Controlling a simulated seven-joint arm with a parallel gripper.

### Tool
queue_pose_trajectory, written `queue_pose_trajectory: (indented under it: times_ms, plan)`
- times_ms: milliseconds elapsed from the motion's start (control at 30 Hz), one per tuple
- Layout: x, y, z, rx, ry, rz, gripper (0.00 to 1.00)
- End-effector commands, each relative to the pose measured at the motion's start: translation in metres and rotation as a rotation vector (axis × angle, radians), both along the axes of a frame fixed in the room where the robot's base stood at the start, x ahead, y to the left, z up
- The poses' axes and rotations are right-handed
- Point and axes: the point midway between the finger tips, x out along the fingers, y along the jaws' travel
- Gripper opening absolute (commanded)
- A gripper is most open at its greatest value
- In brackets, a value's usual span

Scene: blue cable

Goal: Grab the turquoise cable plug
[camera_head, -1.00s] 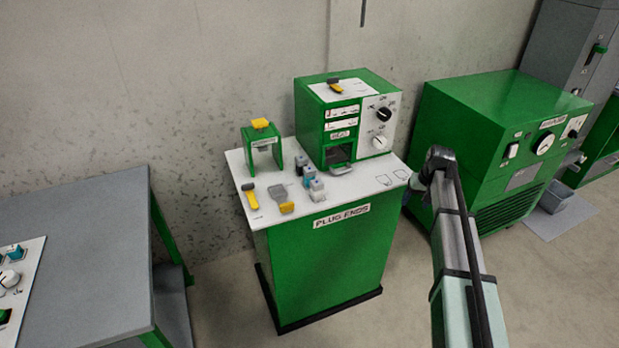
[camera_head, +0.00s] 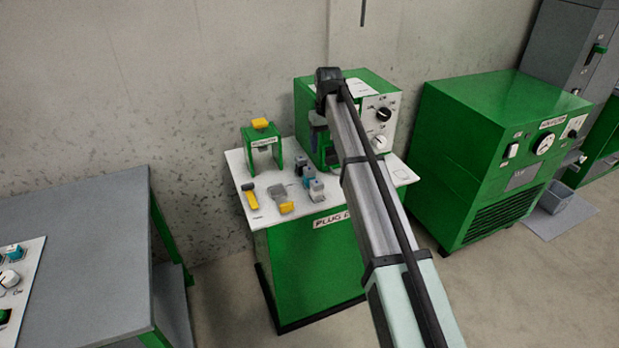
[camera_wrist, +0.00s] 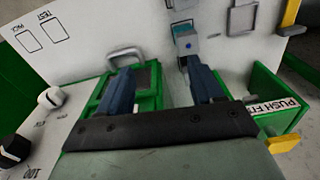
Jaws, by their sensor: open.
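Several small plugs stand in a row on the white top of the green cabinet in the head view. The plug with turquoise-blue on it (camera_head: 308,171) is in the middle of the row, between a dark one and a grey one. In the wrist view, a grey plug with a blue spot (camera_wrist: 187,44) stands beyond the right fingertip; I cannot tell if it is the same one. My gripper (camera_wrist: 160,68) is open, with nothing seen between its fingers. In the head view it hangs (camera_head: 318,128) in front of the green machine, behind and above the plugs.
The green machine with knobs (camera_head: 381,128) stands close behind my gripper. A small green stand with a yellow top (camera_head: 261,143) is to its left. Yellow-grey tools (camera_head: 251,197) lie at the left of the white top (camera_head: 238,165). A larger green machine (camera_head: 500,150) stands at right.

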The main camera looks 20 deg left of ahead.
Motion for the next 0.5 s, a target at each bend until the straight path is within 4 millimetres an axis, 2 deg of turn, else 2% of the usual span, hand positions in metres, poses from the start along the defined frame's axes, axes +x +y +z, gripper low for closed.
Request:
queue_pose_trajectory:
  times_ms: [33, 100, 233, 367, 500]
  plan:
    - [-0.006, 0.014, 0.008, -0.008, 0.002, 0.02, 0.66]
    - [-0.013, 0.025, 0.014, -0.017, 0.006, 0.037, 0.66]
    - [-0.02, 0.035, 0.019, -0.027, 0.01, 0.053, 0.66]
    - [-0.022, 0.036, 0.013, -0.028, 0.012, 0.056, 0.66]
    - [-0.022, 0.036, -0.004, -0.028, 0.012, 0.055, 0.66]
